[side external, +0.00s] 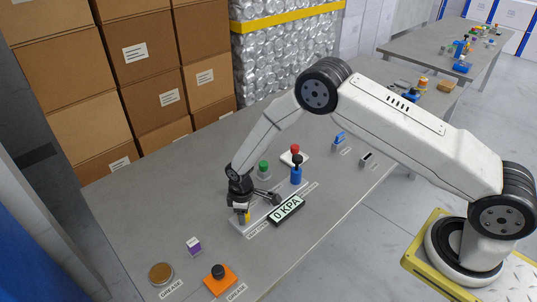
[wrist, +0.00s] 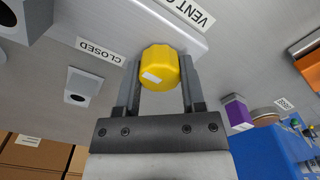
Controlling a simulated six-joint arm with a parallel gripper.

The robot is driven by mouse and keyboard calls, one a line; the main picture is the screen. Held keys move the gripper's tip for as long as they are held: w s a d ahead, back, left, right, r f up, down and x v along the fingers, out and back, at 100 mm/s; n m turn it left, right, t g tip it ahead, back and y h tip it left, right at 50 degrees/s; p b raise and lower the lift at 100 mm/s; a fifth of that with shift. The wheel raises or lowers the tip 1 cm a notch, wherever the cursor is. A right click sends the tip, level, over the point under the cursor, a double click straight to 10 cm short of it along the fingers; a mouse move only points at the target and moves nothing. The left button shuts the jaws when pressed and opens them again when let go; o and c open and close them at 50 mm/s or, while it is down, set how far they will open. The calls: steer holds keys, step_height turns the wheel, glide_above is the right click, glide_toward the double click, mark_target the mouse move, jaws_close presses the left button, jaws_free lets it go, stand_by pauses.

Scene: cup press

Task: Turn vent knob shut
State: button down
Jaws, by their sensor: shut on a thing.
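The yellow vent knob (wrist: 159,66) shows in the wrist view between the two fingers of my gripper (wrist: 160,85), which is shut on it. The knob has a small white mark on its face. In the side view my gripper (side external: 243,212) points down over the left end of the grey base plate (side external: 262,214), and only a little of the yellow knob (side external: 247,216) shows behind the fingers. A "CLOSED" label (wrist: 99,51) is left of the knob in the wrist view, and a label starting "VENT" (wrist: 188,12) is above right.
A display (side external: 286,210) reads "0 KPA". A blue part with a black knob (side external: 296,173), a red-topped knob (side external: 295,150) and a green button (side external: 263,168) stand nearby. An orange block (side external: 219,279), a brown-topped tin (side external: 161,273) and a purple box (side external: 194,246) are at the front left.

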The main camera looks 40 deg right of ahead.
steer(key=shift+n, duration=0.6)
steer(key=shift+c, duration=1)
jaws_free()
steer(key=shift+r, duration=0.15)
steer(key=shift+r, duration=3.75)
steer(key=shift+r, duration=0.15)
